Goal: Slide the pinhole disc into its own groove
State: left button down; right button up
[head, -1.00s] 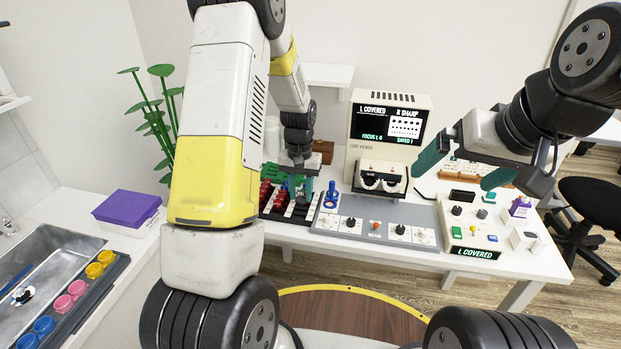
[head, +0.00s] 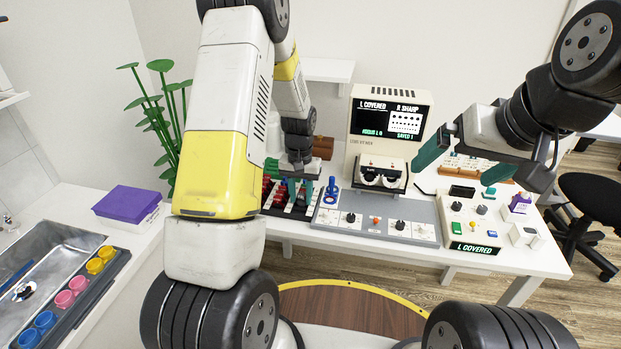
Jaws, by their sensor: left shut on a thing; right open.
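My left gripper (head: 301,190) is over the rack (head: 272,209) of red and black-and-white slots at the table's back left. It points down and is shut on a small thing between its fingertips. That thing is mostly hidden, and I cannot tell from this view whether it is the pinhole disc. The fingertips are low among the rack's slots; whether the held thing touches a groove cannot be told. My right gripper (head: 462,163) is open and empty, above the table's right side.
A blue ring holder (head: 331,190) stands just right of my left gripper, on the grey panel (head: 372,214) with knobs. The lens viewer (head: 366,146) stands behind it. A control box (head: 474,247) reading "L COVERED" is at the right. A purple-lidded box (head: 127,202) sits by the sink.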

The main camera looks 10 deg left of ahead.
pick_arm(q)
jog(key=shift+f, duration=0.1)
jog(key=c, duration=0.9)
grip_release()
notch_tip(320, 180, up, 8)
jog(key=shift+f, duration=0.1)
